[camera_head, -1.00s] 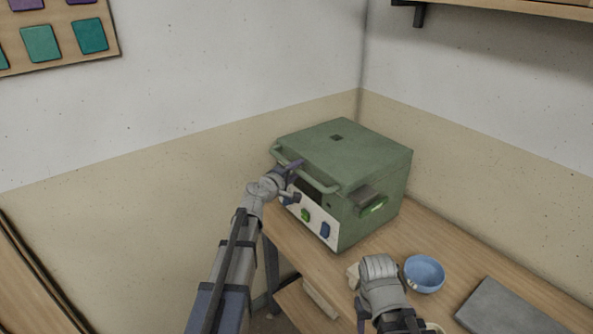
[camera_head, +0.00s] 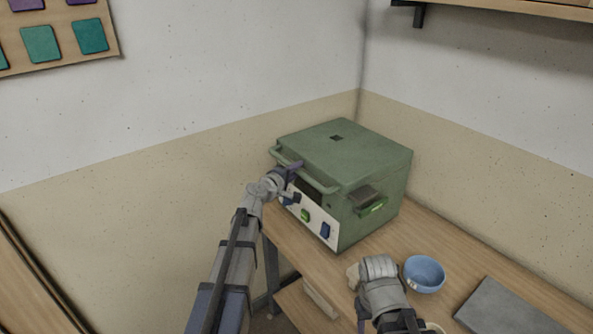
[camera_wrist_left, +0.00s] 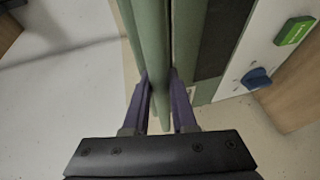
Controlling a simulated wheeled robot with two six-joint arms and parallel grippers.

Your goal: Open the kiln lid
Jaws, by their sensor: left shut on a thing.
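The green kiln (camera_head: 375,190) stands on the wooden table in the corner. Its lid (camera_head: 345,150) looks down flat on the body. The lid's bar handle (camera_head: 318,184) runs along the front top edge. My left gripper (camera_head: 292,170) is at the handle, its purple fingers on either side of the bar. In the left wrist view the fingers (camera_wrist_left: 162,95) are shut on the green handle (camera_wrist_left: 152,45). My right arm shows at the lower middle of the head view; its fingertips are not clear.
A blue bowl (camera_head: 424,274) and a grey slab (camera_head: 510,308) lie on the table (camera_head: 440,240) right of my right arm. The kiln's front panel (camera_head: 313,217) has a green button and blue knobs. A shelf (camera_head: 520,8) hangs on the right wall.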

